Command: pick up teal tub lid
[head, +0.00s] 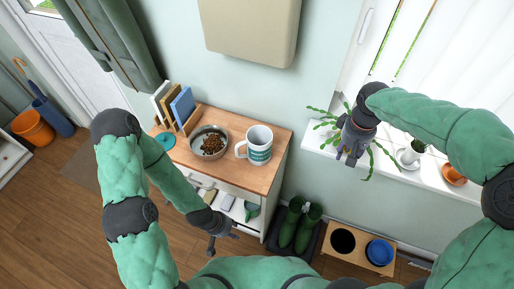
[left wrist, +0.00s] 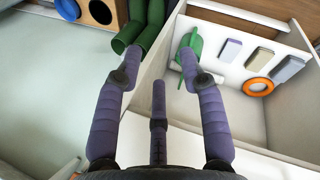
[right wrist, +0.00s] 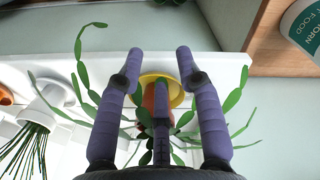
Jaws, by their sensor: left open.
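The teal tub lid (head: 165,140) is a round disc at the left end of the wooden cabinet top (head: 262,122), in front of the upright books. My left gripper (head: 222,240) is open and empty, below and to the right of the lid, in front of the cabinet. In the left wrist view its fingers (left wrist: 157,68) are spread, with an open compartment (left wrist: 237,118) beyond. My right gripper (head: 350,152) is at the window sill, far right of the lid. In the right wrist view its fingers (right wrist: 159,65) are apart around a trailing plant's pot, with no visible grip. The lid shows in neither wrist view.
A metal bowl of brown pellets (head: 209,142) and a white mug-like container (head: 256,145) stand right of the lid. Books in a rack (head: 182,108) stand behind it. Green boots (head: 300,226) and a bowl stand (head: 358,248) are on the floor to the right.

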